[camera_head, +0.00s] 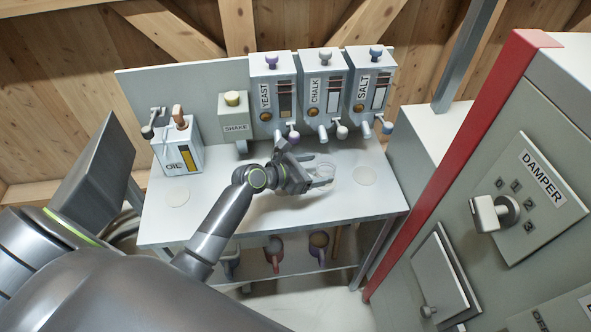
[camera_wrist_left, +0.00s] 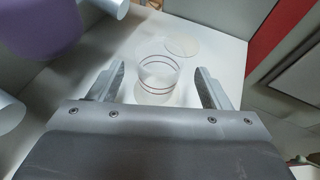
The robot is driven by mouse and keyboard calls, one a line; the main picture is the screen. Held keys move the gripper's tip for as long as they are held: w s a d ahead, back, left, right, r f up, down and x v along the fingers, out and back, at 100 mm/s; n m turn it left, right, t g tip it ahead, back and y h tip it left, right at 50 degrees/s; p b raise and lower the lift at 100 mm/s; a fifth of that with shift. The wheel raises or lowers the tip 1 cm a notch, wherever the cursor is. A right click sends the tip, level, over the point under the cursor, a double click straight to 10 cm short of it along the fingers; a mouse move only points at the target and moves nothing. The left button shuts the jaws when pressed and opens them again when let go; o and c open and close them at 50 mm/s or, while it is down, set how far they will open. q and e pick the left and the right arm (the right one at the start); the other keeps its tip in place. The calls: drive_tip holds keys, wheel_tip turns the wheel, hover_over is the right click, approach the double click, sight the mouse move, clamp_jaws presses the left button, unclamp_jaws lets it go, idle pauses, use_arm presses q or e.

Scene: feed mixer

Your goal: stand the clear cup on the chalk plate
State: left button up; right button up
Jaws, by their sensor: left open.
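The clear cup (camera_head: 324,170) stands upright on the worktop below the chalk dispenser (camera_head: 323,88). My left gripper (camera_head: 312,173) is open, with its fingers at the cup's near side. In the left wrist view the cup (camera_wrist_left: 158,76), with dark rings around it, shows between the two open fingers, with gaps at both sides. A pale round plate (camera_head: 365,175) lies bare to the cup's right; it also shows beyond the cup in the wrist view (camera_wrist_left: 182,45). I cannot tell whether a chalk plate lies under the cup. My right gripper is not seen.
The yeast (camera_head: 268,95) and salt (camera_head: 370,85) dispensers flank the chalk one, their spouts hanging over the worktop. The oil box (camera_head: 178,148) and another pale plate (camera_head: 178,197) are at left. A red-edged damper cabinet (camera_head: 500,160) stands at right.

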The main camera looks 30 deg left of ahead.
use_arm(q)
drive_tip(key=v, duration=0.8)
idle(0.4)
